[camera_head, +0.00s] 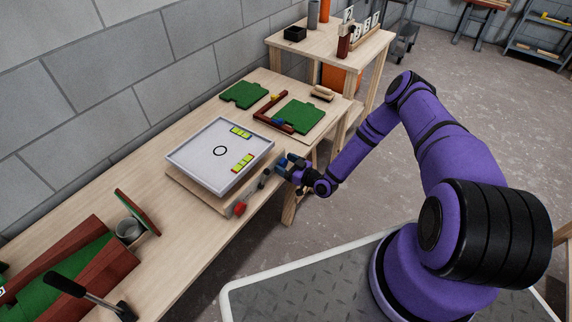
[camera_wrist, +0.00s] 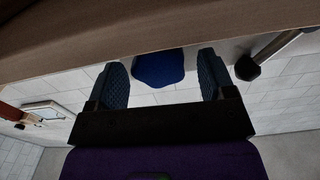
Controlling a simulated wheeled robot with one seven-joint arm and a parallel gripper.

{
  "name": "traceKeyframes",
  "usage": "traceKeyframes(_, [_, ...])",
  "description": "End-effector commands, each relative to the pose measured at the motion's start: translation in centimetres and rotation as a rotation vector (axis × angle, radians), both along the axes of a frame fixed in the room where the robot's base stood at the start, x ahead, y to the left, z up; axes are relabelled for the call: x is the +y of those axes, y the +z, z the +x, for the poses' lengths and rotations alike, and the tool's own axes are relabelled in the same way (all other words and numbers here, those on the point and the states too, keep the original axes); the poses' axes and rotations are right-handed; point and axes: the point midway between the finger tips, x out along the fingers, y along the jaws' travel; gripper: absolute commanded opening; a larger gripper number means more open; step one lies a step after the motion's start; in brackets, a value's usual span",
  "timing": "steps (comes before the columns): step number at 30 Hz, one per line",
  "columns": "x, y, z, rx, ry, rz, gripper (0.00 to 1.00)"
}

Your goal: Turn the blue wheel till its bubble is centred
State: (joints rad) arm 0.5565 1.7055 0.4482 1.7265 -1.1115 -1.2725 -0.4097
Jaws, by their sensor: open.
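The blue wheel (camera_wrist: 158,68) shows in the wrist view between the two fingers of my open gripper (camera_wrist: 161,64). There is a gap on each side of it, and I see no contact. In the head view my gripper (camera_head: 286,167) is at the right front edge of the white levelling tray (camera_head: 200,157), and I cannot clearly tell the wheel from the blue fingers there. Two yellow-green vials lie on the tray: one at the back right (camera_head: 241,132) and one near the front edge (camera_head: 243,163). Their bubbles are too small to place.
A red wheel (camera_head: 239,209) and a dark knob (camera_head: 264,179) sit along the tray's front edge; a dark knob on a metal shaft (camera_wrist: 247,68) is right of my fingers. Green boards (camera_head: 298,117) lie behind. A lever (camera_head: 85,293) stands front left.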

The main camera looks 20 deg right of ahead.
Motion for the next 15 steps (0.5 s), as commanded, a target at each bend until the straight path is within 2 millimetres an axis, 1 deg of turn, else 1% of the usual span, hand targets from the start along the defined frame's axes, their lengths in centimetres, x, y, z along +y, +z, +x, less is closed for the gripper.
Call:
traceKeyframes(1, [-0.01,0.0,-0.01,0.0,0.0,0.0,0.74])
traceKeyframes(7, [-0.02,0.0,-0.02,0.0,0.0,0.0,0.28])
traceKeyframes(8, [-0.02,0.0,-0.02,0.0,0.0,0.0,0.27])
traceKeyframes(15, [0.02,0.0,-0.04,-0.013,0.001,-0.018,0.27])
